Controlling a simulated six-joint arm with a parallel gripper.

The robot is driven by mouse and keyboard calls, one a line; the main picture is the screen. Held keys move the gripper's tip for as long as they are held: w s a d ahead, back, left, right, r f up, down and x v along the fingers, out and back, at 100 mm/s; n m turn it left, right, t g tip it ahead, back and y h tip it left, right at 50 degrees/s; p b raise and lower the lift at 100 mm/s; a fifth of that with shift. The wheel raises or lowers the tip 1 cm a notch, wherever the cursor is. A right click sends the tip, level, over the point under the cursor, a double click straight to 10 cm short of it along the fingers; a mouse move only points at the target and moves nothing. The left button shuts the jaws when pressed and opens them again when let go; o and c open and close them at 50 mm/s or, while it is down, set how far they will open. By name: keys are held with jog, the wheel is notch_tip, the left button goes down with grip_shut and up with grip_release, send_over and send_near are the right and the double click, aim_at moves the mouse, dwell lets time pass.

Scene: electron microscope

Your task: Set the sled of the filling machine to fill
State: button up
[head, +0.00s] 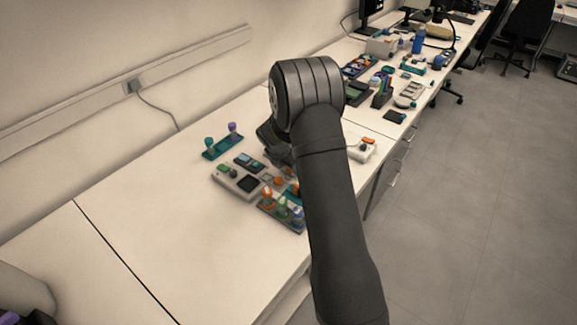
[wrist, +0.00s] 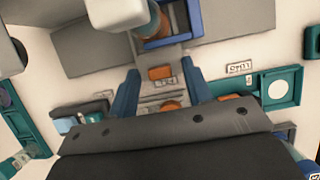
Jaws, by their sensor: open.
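In the wrist view my gripper (wrist: 160,76) is open, its two blue fingers apart. Between them is a grey track with an orange block (wrist: 161,72) and small lettering beside it. A second orange part (wrist: 169,105) sits lower on the track, partly hidden by the gripper body. Above the fingers, a blue-framed tray (wrist: 181,42) lies under a pale cylinder (wrist: 118,13); these look like parts of the filling machine. I cannot tell which part is the sled or how it is set. In the head view my arm hides the fingertips.
In the head view a pale device with a dark screen (head: 246,184) stands left of my arm. A teal rack (head: 222,147) is behind it, and a dark rack with coloured pieces (head: 270,212) is in front. The left bench is clear. A teal-framed holder (wrist: 281,87) is right of the fingers.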

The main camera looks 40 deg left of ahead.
jog(key=v, duration=1.7)
jog(key=shift+f, duration=0.1)
jog(key=x, duration=1.7)
